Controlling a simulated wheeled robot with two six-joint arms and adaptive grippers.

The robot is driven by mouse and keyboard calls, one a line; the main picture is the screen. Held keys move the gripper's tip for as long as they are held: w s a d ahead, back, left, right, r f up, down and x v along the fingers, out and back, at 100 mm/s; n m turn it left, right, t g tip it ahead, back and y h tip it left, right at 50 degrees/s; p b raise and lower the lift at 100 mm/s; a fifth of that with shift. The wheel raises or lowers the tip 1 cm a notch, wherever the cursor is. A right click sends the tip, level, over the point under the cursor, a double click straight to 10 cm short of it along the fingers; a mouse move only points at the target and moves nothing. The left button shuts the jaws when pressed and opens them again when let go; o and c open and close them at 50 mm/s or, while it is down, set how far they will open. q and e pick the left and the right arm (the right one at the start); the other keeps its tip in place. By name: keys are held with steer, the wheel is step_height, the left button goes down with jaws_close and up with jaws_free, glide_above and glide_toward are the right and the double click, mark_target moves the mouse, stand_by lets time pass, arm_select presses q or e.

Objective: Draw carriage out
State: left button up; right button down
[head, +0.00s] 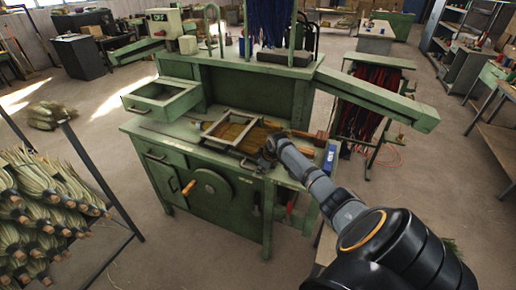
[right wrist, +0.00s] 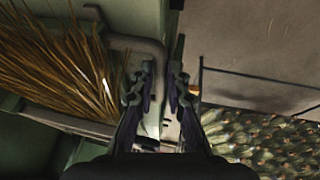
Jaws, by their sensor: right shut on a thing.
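The carriage (head: 211,139) is a pale metal frame lying on top of the green winding machine (head: 233,188), with straw-coloured bristles (head: 228,131) inside it. In the right wrist view the bristles (right wrist: 50,62) fan out at the left, and the carriage's pale rounded bar (right wrist: 138,43) runs down beside them to my fingers. My right gripper (head: 266,158) is at the carriage's near right end, shut on its handle. In the right wrist view the gripper (right wrist: 161,78) largely hides the gripped part. My left gripper is not in view.
An open green tray (head: 163,98) juts out at the machine's left. A handwheel (head: 212,188) is on its front. A rack of bristle bundles (head: 45,210) stands at the left, and a long green arm (head: 378,92) extends right. The floor in front is clear.

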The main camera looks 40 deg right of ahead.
steer(key=shift+s+d+f, duration=0.1)
steer(key=shift+s+f, duration=0.05)
steer(key=shift+s, duration=0.05)
steer(key=c, duration=1.5)
jaws_free()
steer(key=shift+o, duration=0.8)
steer(key=shift+s, duration=0.1)
steer(key=v, duration=1.2)
